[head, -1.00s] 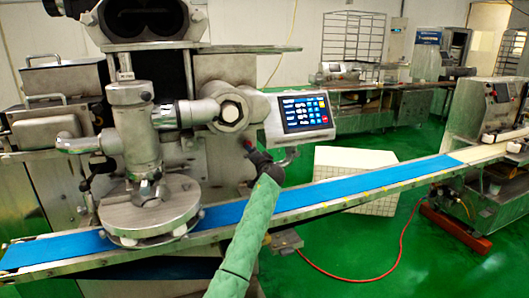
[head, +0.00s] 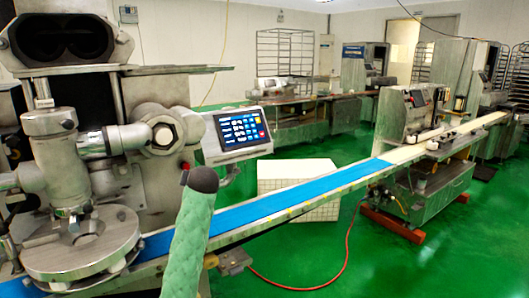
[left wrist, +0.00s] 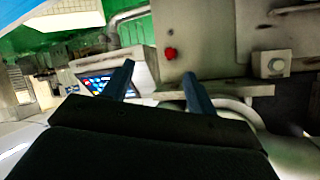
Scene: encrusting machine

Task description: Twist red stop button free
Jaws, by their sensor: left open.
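The red stop button (left wrist: 170,54) shows in the left wrist view as a small red knob on a grey metal face. It is just beyond and slightly above the gap between my left fingertips. My left gripper (left wrist: 158,76) is open and empty, its two dark fingers apart, and the button is not between them. In the head view my green-sleeved arm rises from the bottom to a dark wrist beside the machine, and the fingers cannot be made out there. My right gripper is in neither view.
The control panel with a blue screen (head: 240,128) stands right of my arm; it also shows in the left wrist view (left wrist: 100,82). A blue conveyor belt (head: 290,198) runs past my arm. A grey knob box (left wrist: 272,64) is right of the button.

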